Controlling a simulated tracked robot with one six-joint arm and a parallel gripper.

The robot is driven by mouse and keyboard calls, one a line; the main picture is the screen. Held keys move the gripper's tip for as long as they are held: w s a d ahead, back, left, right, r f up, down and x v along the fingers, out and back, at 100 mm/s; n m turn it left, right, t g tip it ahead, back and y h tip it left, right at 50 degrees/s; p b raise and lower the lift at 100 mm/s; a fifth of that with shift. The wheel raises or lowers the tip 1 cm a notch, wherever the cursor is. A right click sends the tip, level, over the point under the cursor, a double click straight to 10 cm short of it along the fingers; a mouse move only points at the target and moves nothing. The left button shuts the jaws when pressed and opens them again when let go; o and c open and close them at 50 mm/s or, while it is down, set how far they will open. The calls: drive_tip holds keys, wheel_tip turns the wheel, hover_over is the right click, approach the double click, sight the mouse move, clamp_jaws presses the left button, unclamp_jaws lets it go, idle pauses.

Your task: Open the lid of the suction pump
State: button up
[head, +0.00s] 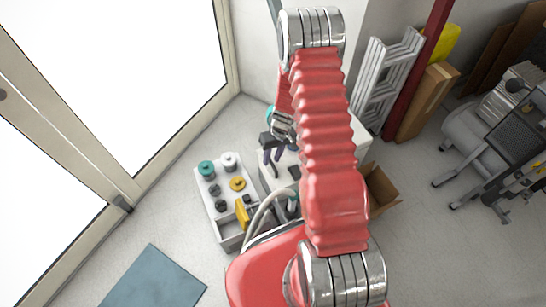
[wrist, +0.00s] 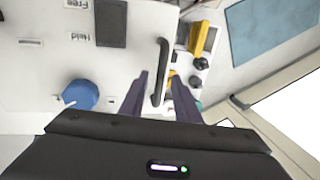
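A white box-shaped unit (wrist: 40,60), which looks like the suction pump, fills the left of the wrist view. Its face carries a dark rectangle (wrist: 110,22), a blue knob (wrist: 81,95) and printed labels. A black bar handle (wrist: 162,60) stands near its right edge. My gripper (wrist: 158,85) is open, with one finger on each side of the handle's lower end in the picture; I cannot tell whether they touch it. In the head view the unit (head: 272,172) is partly hidden by my arm, and my gripper (head: 271,153) is over it.
A white tray (head: 204,170) with rolls and a yellow tool (head: 243,214) stands left of the unit. An open cardboard box (head: 382,190) is at its right. A ladder (head: 385,75) leans behind. A blue mat (head: 155,280) lies on the floor by the glass doors.

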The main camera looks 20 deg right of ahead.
clamp_jaws()
idle(0.5)
drive_tip(key=shift+d, duration=0.25)
drive_tip(key=shift+a, duration=0.15)
drive_tip(key=shift+r, duration=0.15)
